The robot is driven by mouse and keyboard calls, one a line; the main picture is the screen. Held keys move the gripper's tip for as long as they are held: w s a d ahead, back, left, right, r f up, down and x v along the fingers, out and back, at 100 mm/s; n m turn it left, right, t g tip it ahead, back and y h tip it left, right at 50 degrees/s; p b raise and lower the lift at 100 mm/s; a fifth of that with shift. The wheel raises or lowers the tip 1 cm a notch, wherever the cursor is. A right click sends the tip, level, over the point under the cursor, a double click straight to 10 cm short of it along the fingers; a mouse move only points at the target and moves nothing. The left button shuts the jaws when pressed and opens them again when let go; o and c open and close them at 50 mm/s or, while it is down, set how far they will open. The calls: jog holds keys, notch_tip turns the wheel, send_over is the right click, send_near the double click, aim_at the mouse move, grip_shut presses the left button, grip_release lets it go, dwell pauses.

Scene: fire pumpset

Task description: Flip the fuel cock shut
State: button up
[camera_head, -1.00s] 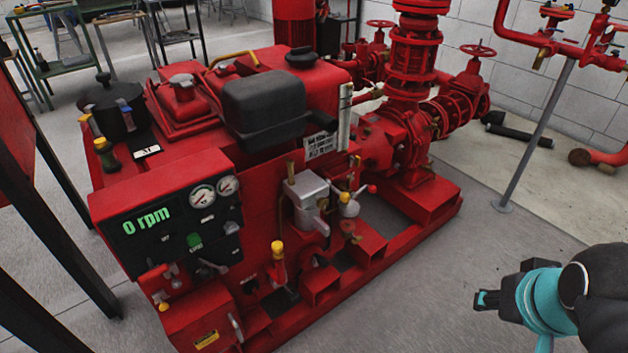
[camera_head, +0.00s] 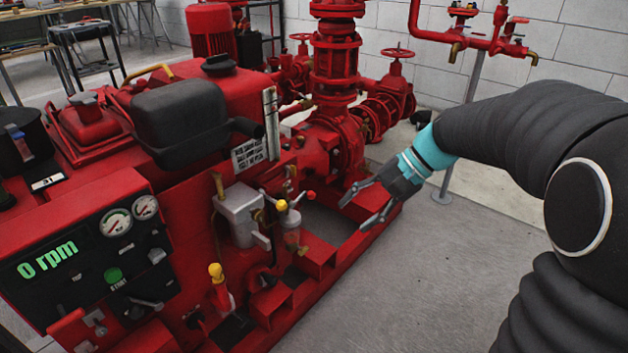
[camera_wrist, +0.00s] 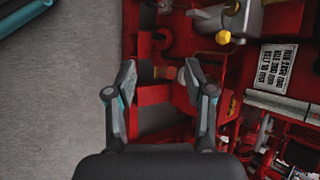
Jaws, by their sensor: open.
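The fuel fittings are on the side of the red pumpset in the head view. A lever with a red ball end (camera_head: 310,195) and a yellow knob (camera_head: 282,205) sit above a small bowl (camera_head: 291,238), beside a grey box (camera_head: 240,212). I cannot tell for sure which part is the fuel cock. My gripper (camera_head: 359,212) is open and empty, to the right of these fittings and apart from them. In the wrist view my open fingers (camera_wrist: 160,75) have the red base behind them, and a yellow knob (camera_wrist: 223,37) lies beyond the right finger.
The control panel (camera_head: 95,260) reads 0 rpm. A second yellow-topped fitting (camera_head: 216,272) stands low at the front. Red pump pipework (camera_head: 338,110) rises behind my gripper, and a grey post (camera_head: 462,120) stands further back. The floor (camera_head: 400,300) at front right is clear.

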jog(key=w+f+m+y+b, duration=0.2)
jog(key=w+f+y, duration=0.3)
jog(key=w, duration=0.6)
jog(key=m+y+b, duration=0.2)
jog(key=y, duration=0.3)
send_near(310, 194)
jog(key=a, duration=0.3)
jog(key=a+b, duration=0.1)
jog(key=a, duration=0.6)
jog(key=shift+w+f, duration=0.15)
jog(key=shift+f, duration=0.15)
